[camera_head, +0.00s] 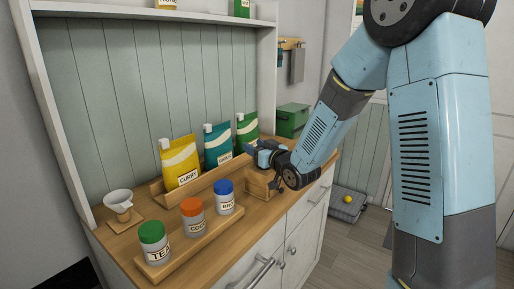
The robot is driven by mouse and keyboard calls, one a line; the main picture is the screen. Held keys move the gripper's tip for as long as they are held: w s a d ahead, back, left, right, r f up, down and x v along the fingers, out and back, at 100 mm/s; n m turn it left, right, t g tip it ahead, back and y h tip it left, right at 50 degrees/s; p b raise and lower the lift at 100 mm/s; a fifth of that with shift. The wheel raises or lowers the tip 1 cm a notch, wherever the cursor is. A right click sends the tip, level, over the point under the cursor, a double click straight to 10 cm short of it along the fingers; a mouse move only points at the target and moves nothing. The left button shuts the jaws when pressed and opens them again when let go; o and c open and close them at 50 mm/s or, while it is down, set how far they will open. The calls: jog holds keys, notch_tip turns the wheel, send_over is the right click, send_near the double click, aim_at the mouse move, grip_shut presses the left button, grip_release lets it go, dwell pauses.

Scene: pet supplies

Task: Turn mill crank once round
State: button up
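A small wooden box (257,184), which looks like the mill, stands on the wooden counter near its right end. My arm reaches down from the upper right, and my gripper (262,153) is just above and behind this box, small and partly merged with the parts around it. A small dark piece shows at the box's right side, close to my wrist; I cannot tell whether it is the crank. My wrist hides part of the box's right side. Whether my gripper touches the mill, or is open or shut, is too small to tell.
Jars with green (153,242), orange (193,217) and blue lids (224,196) stand on a wooden rack in front. Yellow (180,162), teal (218,145) and green pouches (245,130) stand behind. A white funnel (118,199) is at left, a green box (292,120) behind my wrist.

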grip_shut()
jog(key=shift+d, duration=0.25)
jog(key=shift+a, duration=0.25)
jog(key=shift+w+h, duration=0.1)
jog(key=shift+h, duration=0.2)
